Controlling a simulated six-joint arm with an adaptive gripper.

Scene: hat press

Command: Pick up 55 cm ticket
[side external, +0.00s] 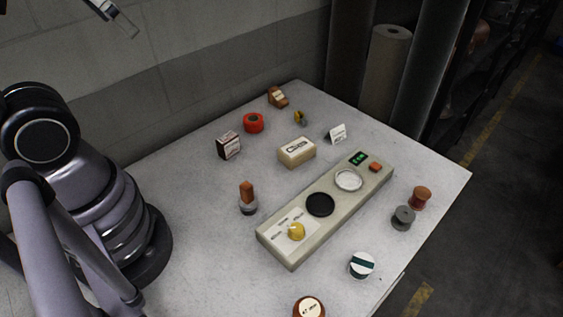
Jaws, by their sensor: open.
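A small white card (338,133) with dark print stands tilted on the table behind the grey-green panel. It looks like the ticket, but its print is too small to read. My gripper (125,22) is partly in view at the top left edge, high above the table and far from the card. Its fingers are open, with nothing seen between them.
The long panel (333,207) lies before the card; a cream box (297,151) stands left of it. A red roll (253,122), dark box (229,145) and spools (421,198) stand around.

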